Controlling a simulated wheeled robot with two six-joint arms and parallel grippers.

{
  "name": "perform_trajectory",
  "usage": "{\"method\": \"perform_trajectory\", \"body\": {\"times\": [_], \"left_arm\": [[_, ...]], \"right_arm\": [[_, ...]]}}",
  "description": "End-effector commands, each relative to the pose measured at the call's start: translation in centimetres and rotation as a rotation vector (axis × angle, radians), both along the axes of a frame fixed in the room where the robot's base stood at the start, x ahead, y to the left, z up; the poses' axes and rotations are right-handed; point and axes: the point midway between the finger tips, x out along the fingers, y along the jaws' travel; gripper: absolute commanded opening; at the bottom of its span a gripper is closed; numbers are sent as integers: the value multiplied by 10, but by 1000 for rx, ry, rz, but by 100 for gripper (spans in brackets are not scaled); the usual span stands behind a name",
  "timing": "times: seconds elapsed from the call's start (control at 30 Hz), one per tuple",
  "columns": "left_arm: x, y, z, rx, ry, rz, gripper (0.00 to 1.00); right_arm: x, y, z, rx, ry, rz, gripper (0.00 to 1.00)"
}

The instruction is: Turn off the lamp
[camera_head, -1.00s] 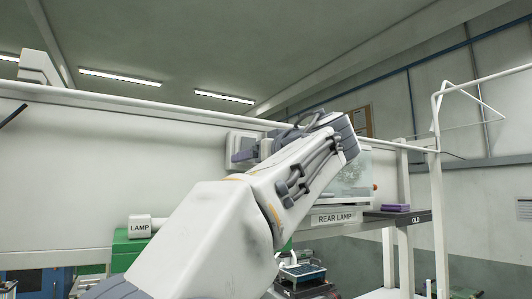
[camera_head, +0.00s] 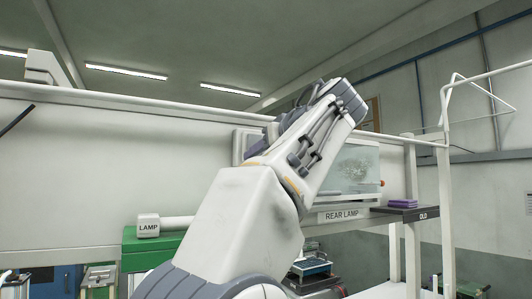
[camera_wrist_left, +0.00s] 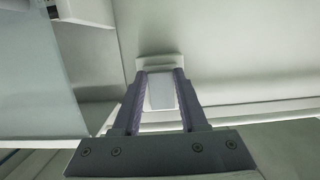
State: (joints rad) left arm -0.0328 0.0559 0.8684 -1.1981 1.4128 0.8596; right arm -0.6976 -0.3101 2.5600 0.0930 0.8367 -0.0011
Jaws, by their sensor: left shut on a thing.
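A pale wall plate (camera_head: 238,146) is on the white panel, partly hidden by my left arm in the head view. In the left wrist view it shows as a plate (camera_wrist_left: 160,62) with a white block (camera_wrist_left: 161,92) standing out from it. My left gripper (camera_wrist_left: 162,80) has one finger on each side of this block and is shut on it. In the head view the fingers are mostly hidden by the arm. A box labelled LAMP (camera_head: 148,227) sits on a green block at left. A REAR LAMP label (camera_head: 342,215) is under a cloudy clear pane. My right gripper is not in view.
The cloudy pane (camera_head: 358,168) stands just right of my left wrist, and a clear pane (camera_wrist_left: 38,75) fills the left of the wrist view. A dark shelf (camera_head: 405,214) with a purple item (camera_head: 403,203) is at right. A white post frame (camera_head: 445,190) stands further right.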

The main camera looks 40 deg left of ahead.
Motion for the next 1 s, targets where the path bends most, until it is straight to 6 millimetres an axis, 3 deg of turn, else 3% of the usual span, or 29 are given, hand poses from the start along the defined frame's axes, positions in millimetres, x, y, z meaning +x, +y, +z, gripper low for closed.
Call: {"method": "perform_trajectory", "body": {"times": [0.73,0.77,0.8,1.0], "left_arm": [[-2,-2,4,-92,37,-3,0],[-2,-2,4,-92,37,-3,54],[-2,-2,4,-92,37,-3,69],[-1,-2,4,-93,37,-4,72]], "right_arm": [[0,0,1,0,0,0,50],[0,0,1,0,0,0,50],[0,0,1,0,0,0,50],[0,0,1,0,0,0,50]]}}
